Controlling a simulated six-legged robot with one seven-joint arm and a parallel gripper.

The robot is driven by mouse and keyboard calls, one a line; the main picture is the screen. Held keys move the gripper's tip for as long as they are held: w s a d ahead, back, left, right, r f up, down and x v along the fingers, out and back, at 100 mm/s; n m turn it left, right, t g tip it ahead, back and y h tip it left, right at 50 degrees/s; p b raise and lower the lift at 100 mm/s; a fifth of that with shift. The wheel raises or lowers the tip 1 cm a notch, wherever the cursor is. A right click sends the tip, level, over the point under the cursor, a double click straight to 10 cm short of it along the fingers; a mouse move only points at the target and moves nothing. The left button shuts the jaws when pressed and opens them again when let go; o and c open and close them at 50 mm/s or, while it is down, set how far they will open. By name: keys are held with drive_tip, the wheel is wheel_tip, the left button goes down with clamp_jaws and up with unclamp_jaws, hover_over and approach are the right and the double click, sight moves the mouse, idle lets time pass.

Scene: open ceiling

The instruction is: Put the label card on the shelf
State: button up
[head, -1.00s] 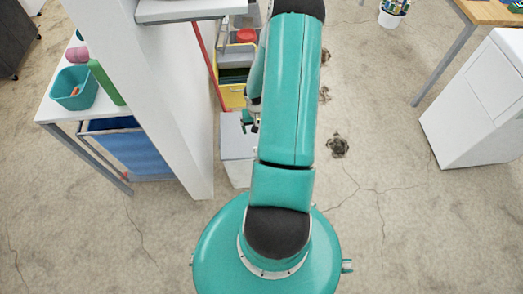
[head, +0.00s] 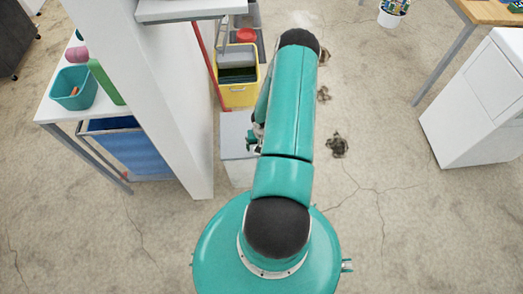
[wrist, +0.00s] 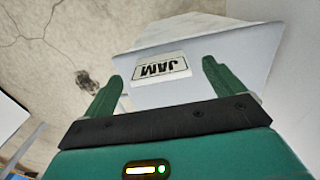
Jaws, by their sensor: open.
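The label card (wrist: 160,68), white with black "JAM" lettering, shows upside down in the wrist view against a pale surface. That surface seems to belong to the pale box (head: 237,135) left of my arm in the head view. My gripper (wrist: 161,74) is open, its two green fingers on either side of the card in the picture. I cannot tell whether they touch it. In the head view my gripper (head: 254,136) is small, partly behind my arm, beside the box, and the card cannot be made out. A grey shelf board (head: 190,10) juts from the white wall panel at the top.
The white wall panel (head: 150,90) stands left of the box. A yellow bin (head: 238,94) and a red pole (head: 209,65) are behind the box. A white cabinet (head: 480,105) stands at the right. The cracked floor (head: 400,220) between is mostly open.

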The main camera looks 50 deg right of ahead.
drive_tip(key=shift+d+f, duration=0.1)
drive_tip(key=shift+f, duration=1.85)
drive_tip(key=c, duration=1.1)
drive_tip(key=shift+r, duration=0.1)
